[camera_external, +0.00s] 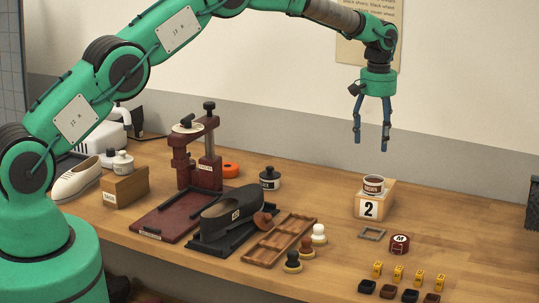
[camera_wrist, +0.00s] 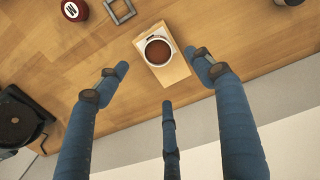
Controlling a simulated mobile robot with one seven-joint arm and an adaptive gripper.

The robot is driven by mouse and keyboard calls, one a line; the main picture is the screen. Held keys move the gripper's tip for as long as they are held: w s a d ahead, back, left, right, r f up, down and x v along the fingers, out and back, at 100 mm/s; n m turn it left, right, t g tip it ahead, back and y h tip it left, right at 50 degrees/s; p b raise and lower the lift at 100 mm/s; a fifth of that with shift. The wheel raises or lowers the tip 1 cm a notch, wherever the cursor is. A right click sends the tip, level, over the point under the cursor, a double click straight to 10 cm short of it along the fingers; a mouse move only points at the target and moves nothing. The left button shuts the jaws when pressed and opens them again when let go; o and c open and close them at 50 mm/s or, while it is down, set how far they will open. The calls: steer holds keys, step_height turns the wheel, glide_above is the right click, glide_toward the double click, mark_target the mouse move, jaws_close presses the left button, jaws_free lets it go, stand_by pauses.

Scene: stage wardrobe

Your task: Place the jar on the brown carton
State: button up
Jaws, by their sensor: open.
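A white jar with a dark label and brown contents (camera_external: 374,184) stands upright on a light tan box marked 2 (camera_external: 369,208). In the wrist view the jar (camera_wrist: 158,51) is seen from above on the box (camera_wrist: 178,73). A brown carton with a white label (camera_external: 130,187) is at the left of the table. A white jar with a grey lid (camera_external: 122,163) stands at or behind it; which one is unclear. A black jar (camera_external: 269,178) stands mid-table. My gripper (camera_external: 371,146) is open and empty, above the white jar and apart from it, its fingers pointing down.
A dark red press (camera_external: 197,155), a black shoe (camera_external: 231,212) and a wooden tray (camera_external: 272,245) fill the middle. A white shoe (camera_external: 77,180) is beside the carton. A grey frame (camera_external: 372,233) and dark red tin (camera_external: 399,244) lie before the tan box.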

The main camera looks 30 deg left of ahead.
steer(key=s+a+r+m+t, duration=0.1)
steer(key=s+a+r, duration=0.5)
steer(key=a+r, duration=0.55)
steer(key=s+a+r+t, duration=0.1)
steer(key=s+a+r, duration=0.4)
steer(key=a+r, duration=0.7)
steer(key=s+a+r+t, duration=0.1)
steer(key=s+a+r, duration=0.45)
steer(key=s, duration=0.35)
steer(key=s+a+r, duration=0.4)
steer(key=s+r, duration=0.3)
steer(key=s, duration=0.2)
steer(key=s+a+f+t, duration=0.1)
steer(key=s+a+f, duration=0.1)
steer(key=s, duration=0.7)
steer(key=s+a+f+m, duration=0.1)
steer(key=s+a+f, duration=0.1)
steer(key=s+a, duration=0.3)
steer(key=s+a+f+m+t, duration=0.1)
steer(key=s+a+f, duration=0.1)
steer(key=s, duration=1.1)
steer(key=shift+s+a+f+t, duration=0.15)
steer(key=shift+s+a+t, duration=0.15)
steer(key=shift+a, duration=0.55)
steer(key=shift+f, duration=0.1)
